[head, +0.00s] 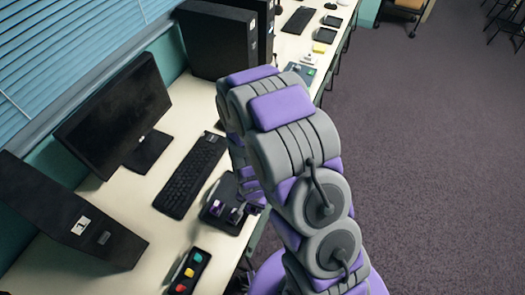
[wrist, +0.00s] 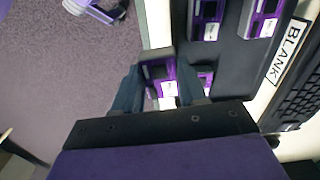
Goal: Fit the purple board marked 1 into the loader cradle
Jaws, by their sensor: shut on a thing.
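In the wrist view, my gripper (wrist: 158,88) is shut on a purple and black board (wrist: 158,72) with a white label; I cannot read its mark. Its lower part is hidden between the fingers. A dark tray (wrist: 240,68) marked BLANK is beside the right finger, with two purple boards (wrist: 207,20) (wrist: 262,18) at its top. Another purple piece (wrist: 206,80) shows just right of the right finger. I cannot tell which part is the loader cradle.
A keyboard (head: 190,175) lies left of the tray, with a monitor (head: 115,115) behind it. A box with coloured buttons (head: 188,272) is in front. A dark case (head: 65,222) stands at the left. Carpet (head: 440,130) is open at right.

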